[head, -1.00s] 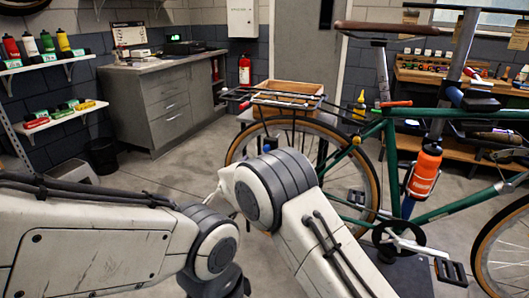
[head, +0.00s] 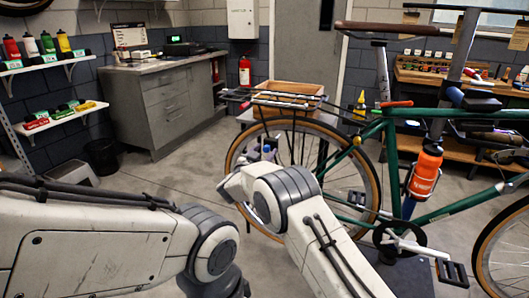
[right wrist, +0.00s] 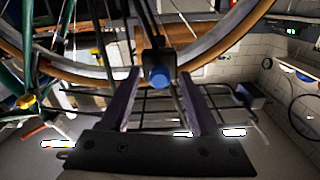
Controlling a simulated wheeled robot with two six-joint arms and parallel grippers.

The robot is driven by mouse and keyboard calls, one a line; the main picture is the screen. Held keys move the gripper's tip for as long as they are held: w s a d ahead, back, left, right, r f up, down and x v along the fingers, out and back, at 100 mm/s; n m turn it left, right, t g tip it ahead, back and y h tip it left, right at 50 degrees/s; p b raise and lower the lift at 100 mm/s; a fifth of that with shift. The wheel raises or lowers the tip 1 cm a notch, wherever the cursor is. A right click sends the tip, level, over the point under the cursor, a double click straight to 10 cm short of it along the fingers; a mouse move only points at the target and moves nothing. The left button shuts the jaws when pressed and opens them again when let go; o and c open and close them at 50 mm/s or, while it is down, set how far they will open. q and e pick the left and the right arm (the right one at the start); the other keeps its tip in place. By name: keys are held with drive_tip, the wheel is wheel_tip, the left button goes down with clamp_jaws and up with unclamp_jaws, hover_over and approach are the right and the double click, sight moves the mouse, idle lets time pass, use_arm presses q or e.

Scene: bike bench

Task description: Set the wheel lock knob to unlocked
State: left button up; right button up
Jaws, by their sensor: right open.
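A blue knob (right wrist: 158,76) on a dark block sits by the rim of the bike's wheel (right wrist: 82,73) in the right wrist view. I take it for the wheel lock knob; its setting cannot be read. My right gripper (right wrist: 160,85) is open. Its two fingers stand on either side of the knob with gaps, apart from it as far as I can see. In the head view the right gripper (head: 258,152) is small and partly hidden by my arm, at the left side of the wheel (head: 373,180).
The green bike (head: 430,121) stands at the right with an orange bottle (head: 426,170) on its frame. A rear rack and wooden crate (head: 288,90) are close above the wheel. A grey cabinet (head: 170,98) stands behind left. The floor (head: 190,168) between is clear.

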drive_tip(key=shift+c, duration=0.4)
clamp_jaws()
idle(1.0)
